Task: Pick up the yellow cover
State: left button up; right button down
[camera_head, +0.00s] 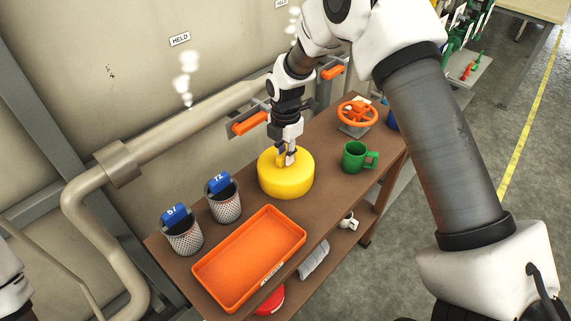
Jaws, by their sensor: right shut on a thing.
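The yellow cover (284,182) is a round, thick disc on the brown table, near its middle. My right gripper (287,162) reaches down onto its top and is shut on it at the centre. The grip point is partly hidden by the fingers. I cannot tell whether the cover rests on the table or is slightly raised. Part of my left arm shows at the left edge; its gripper is not in view.
An orange tray (206,268) and two mesh cups with blue tags, the nearer (184,238) and the farther (226,206), stand left of the cover. A green mug (355,158) and an orange valve wheel (357,114) stand right. A steaming pipe (165,143) runs behind.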

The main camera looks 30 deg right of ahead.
jog(key=shift+w+r, duration=0.1)
jog(key=shift+r, duration=0.4)
notch_tip(320, 180, up, 27)
jog(key=b, duration=0.2)
jog(key=shift+f, duration=0.1)
dwell(0.6)
